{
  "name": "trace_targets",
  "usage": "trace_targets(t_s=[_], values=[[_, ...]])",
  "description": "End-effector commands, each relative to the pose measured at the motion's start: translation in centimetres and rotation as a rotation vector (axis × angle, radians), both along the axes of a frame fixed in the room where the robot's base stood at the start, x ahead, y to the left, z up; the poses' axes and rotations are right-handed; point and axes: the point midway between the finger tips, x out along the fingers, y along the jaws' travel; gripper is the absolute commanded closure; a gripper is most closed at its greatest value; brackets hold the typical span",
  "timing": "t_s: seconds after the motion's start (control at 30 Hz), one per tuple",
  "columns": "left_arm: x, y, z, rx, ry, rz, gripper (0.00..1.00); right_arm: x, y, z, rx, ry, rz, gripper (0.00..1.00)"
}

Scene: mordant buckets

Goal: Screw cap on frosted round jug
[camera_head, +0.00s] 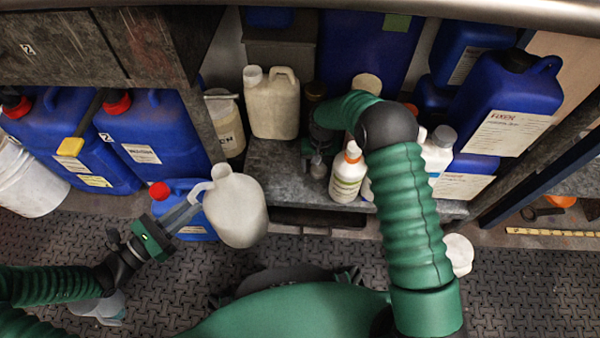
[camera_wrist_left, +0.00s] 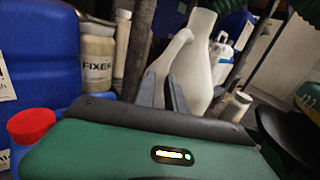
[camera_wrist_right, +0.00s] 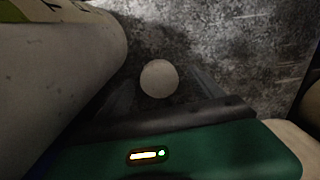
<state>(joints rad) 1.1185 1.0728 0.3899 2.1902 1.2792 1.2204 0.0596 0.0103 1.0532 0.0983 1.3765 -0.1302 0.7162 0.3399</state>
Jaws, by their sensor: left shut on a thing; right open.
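The frosted round jug (camera_head: 238,212) is off-white with a narrow uncapped neck, tilted slightly, in front of the shelf. My left gripper (camera_head: 197,201) is shut on its handle; the jug also shows in the left wrist view (camera_wrist_left: 200,58). My right gripper (camera_head: 318,168) is open, low over the grey shelf. In the right wrist view a small pale round cap (camera_wrist_right: 158,78) lies on the shelf between the open fingers, apart from them as far as I can tell. In the head view I cannot make the cap out clearly.
A beige jug (camera_head: 272,105) and a fixer bottle (camera_head: 226,125) stand behind. A white bottle with an orange cap (camera_head: 347,175) stands right of my right gripper. Blue canisters (camera_head: 140,135) crowd the left, and another blue canister (camera_head: 505,110) the right. The shelf (camera_head: 275,165) has bare room.

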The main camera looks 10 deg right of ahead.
Motion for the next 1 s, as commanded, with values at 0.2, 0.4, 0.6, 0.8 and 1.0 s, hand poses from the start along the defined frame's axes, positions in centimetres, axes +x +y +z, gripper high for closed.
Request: trace_targets(t_s=[0.2, 0.4, 0.6, 0.8, 1.0], values=[[0.01, -0.02, 0.25, -0.001, -0.001, 0.0, 1.0, 0.0, 0.01, 0.21, 0.0, 0.0, 0.0, 0.24], [0.01, -0.01, 0.24, -0.001, -0.001, 0.0, 1.0, 0.0, 0.01, 0.2, 0.0, 0.0, 0.0, 0.47], [0.01, -0.01, 0.23, -0.001, -0.001, 0.0, 1.0, 0.0, 0.02, 0.19, 0.0, 0.0, 0.0, 0.73], [0.01, -0.02, 0.23, -0.001, -0.001, 0.0, 1.0, -0.01, 0.02, 0.19, 0.0, 0.001, 0.0, 0.93], [0.01, -0.01, 0.29, -0.001, -0.001, 0.0, 1.0, -0.01, 0.02, 0.26, 0.0, 0.001, 0.0, 0.94]])
